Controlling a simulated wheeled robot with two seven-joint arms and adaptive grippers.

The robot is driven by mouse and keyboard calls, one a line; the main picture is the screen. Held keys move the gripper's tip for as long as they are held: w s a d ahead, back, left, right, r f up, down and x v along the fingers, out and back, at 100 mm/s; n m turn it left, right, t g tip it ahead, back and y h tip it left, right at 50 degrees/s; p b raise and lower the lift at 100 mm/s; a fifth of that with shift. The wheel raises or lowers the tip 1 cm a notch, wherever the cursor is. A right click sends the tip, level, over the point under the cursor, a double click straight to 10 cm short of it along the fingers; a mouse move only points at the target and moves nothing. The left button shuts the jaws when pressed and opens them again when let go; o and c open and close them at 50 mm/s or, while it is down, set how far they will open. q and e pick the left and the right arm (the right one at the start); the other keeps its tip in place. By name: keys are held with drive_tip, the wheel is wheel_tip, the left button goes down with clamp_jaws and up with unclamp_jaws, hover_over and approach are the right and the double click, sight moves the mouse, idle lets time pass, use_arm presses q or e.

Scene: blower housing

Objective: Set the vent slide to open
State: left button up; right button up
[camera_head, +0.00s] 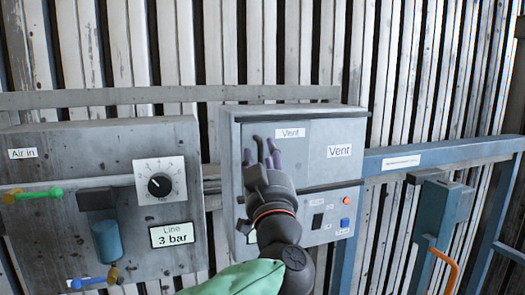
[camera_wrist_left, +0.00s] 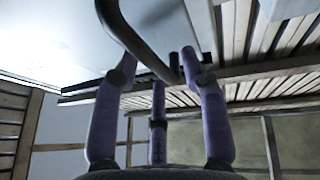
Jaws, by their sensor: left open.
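The vent box (camera_head: 345,170) is a grey cabinet with two "Vent" labels on its front, in the middle of the head view. My left gripper (camera_head: 262,156), with purple fingers, is raised in front of the left part of this face. In the left wrist view its fingers (camera_wrist_left: 158,75) stand apart, and a dark bent bar (camera_wrist_left: 138,46) crosses close to their tips. I cannot tell whether they touch it. The gripper and arm hide much of the box's left front, and I cannot make out the slide's position. My right gripper is not in view.
A grey air panel (camera_head: 95,150) with a dial (camera_head: 160,181), "Line 3 bar" label and coloured handles stands to the left. The box also bears a blue button (camera_head: 345,222) and a dark switch (camera_head: 317,221). A blue rail (camera_head: 440,155) and orange lever (camera_head: 446,268) are at right.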

use_arm(q)
drive_tip(key=shift+w+r, duration=0.2)
drive_tip(key=shift+w, duration=0.25)
drive_tip(key=shift+a, duration=0.1)
clamp_jaws()
